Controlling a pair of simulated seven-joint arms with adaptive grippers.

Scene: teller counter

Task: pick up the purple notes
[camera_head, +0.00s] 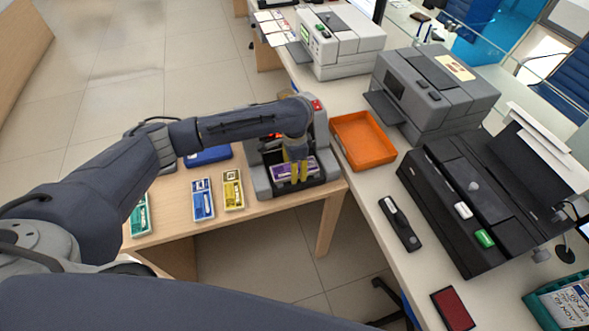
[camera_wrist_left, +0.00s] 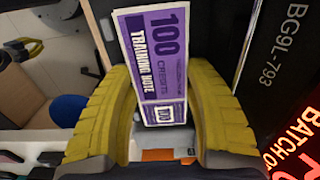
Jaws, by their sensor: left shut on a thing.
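The purple notes (camera_head: 282,171) are at the open front of a grey and black note machine (camera_head: 262,188) on the wooden desk. In the left wrist view the purple notes (camera_wrist_left: 155,55) read "100 credits" and "training note", and stand between two yellow fingers. My left gripper (camera_head: 299,172) reaches down into the machine's front, and its yellow fingers are shut on the purple notes. I cannot tell whether the notes still touch the machine. My right gripper is in neither view.
Blue notes (camera_head: 203,199), yellow notes (camera_head: 233,189) and green notes (camera_head: 140,215) lie in trays on the desk left of the machine. An empty orange tray (camera_head: 363,140) is on the counter to the right. A black handheld device (camera_head: 399,222) lies nearer.

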